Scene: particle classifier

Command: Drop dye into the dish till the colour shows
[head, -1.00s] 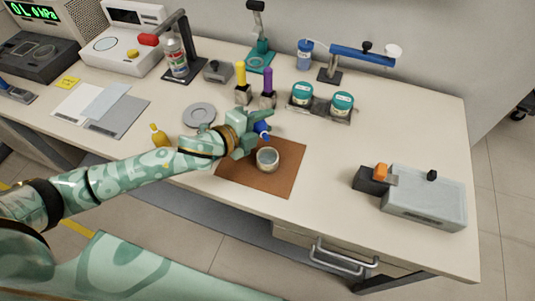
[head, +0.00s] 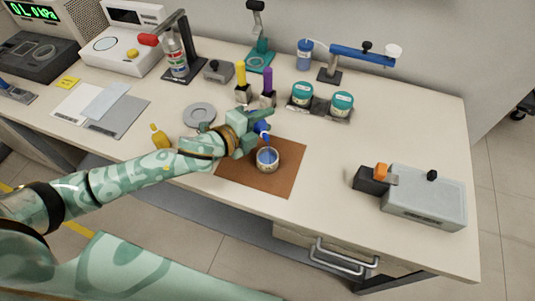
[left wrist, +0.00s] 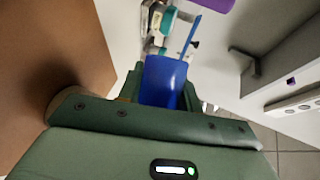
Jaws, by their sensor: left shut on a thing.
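My left gripper (head: 256,129) is shut on a blue dropper (head: 263,131), mostly hidden by the fingers in the head view. In the left wrist view the blue dropper (left wrist: 163,82) sits between the fingers as a wide blue body. The dish (head: 267,166) is a small round pale cup on a brown mat (head: 285,181). The dropper is held just above and behind the dish, apart from it. The inside of the dish looks blue. Yellow (head: 241,75) and purple (head: 267,81) droppers stand in dark holders behind the gripper. My right gripper is out of view.
A grey round plate (head: 199,115) lies left of the gripper. Two teal-lidded jars (head: 342,103) stand in a rack behind the mat. A grey box device (head: 424,198) stands at the right. The tabletop between mat and device is clear.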

